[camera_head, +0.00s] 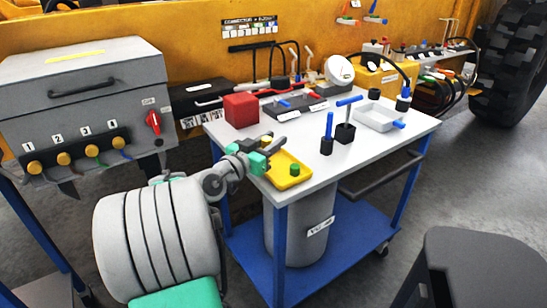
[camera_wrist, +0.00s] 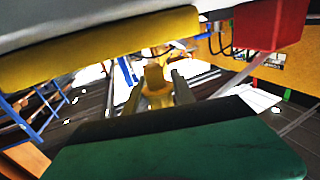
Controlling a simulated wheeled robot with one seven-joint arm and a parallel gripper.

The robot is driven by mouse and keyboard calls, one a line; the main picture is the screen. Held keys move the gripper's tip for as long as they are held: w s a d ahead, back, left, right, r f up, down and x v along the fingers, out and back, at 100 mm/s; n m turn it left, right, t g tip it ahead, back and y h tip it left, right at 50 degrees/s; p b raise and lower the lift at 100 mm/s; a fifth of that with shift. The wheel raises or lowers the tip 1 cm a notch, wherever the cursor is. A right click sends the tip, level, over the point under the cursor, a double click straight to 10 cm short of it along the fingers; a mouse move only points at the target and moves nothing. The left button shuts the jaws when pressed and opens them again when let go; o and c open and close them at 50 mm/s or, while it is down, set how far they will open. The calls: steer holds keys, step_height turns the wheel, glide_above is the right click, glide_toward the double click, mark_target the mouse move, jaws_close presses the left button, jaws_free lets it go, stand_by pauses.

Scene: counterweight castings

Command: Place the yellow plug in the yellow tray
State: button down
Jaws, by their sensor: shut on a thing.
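My gripper (camera_head: 262,156) is at the left front edge of the white cart top, beside the left side of the yellow tray (camera_head: 297,181). In the wrist view the gripper (camera_wrist: 161,93) is shut on the yellow plug (camera_wrist: 155,78), which shows between its two fingers. In the head view I cannot make out the plug at the gripper. The yellow tray also appears as a long yellow edge (camera_wrist: 100,62) in the wrist view, apart from the plug. A small green and dark piece (camera_head: 294,170) stands in the tray.
A red cube (camera_head: 241,110) stands behind the gripper. Dark holders with blue handles (camera_head: 327,146) stand right of the yellow tray; a white tray (camera_head: 362,122) is farther right. A grey box (camera_head: 85,90) with several numbered yellow knobs is at left. A dark stool (camera_head: 480,262) is front right.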

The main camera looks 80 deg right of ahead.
mark_target(273, 163)
step_height(273, 163, down, 4)
steer(key=shift+r, duration=0.25)
steer(key=shift+f+b, duration=0.25)
steer(key=shift+b, duration=0.25)
steer(key=c, duration=1.1)
jaws_free()
steer(key=shift+r, duration=0.1)
steer(key=shift+o, duration=0.2)
